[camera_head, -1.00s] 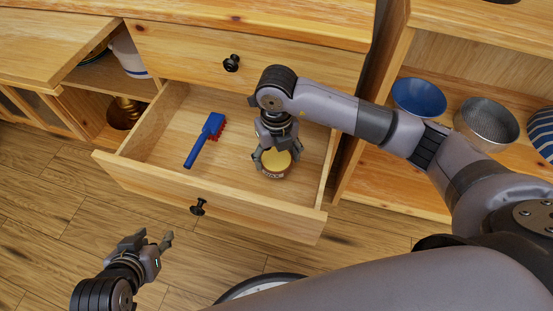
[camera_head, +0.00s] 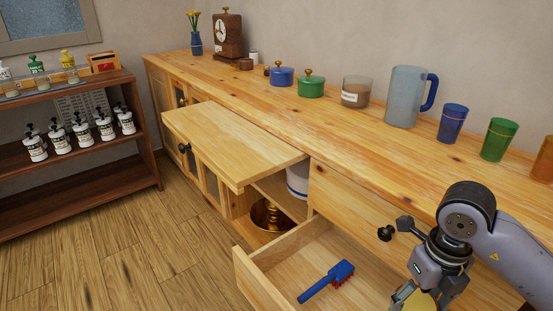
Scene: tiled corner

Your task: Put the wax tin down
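The wax tin (camera_head: 416,302) shows only as a bit of yellow lid at the bottom edge, low over or in the open drawer (camera_head: 262,284); the rest is cut off. My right gripper (camera_head: 424,297) points down with its fingers at the sides of the tin and looks shut on it. Whether the tin touches the drawer floor cannot be seen. My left gripper is out of view.
A blue brush (camera_head: 327,281) lies in the drawer, left of my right gripper. The drawer above has a black knob (camera_head: 385,233). The counter holds a glass pitcher (camera_head: 405,96), green pot (camera_head: 311,87) and cups. A pull-out board (camera_head: 235,140) juts out at left.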

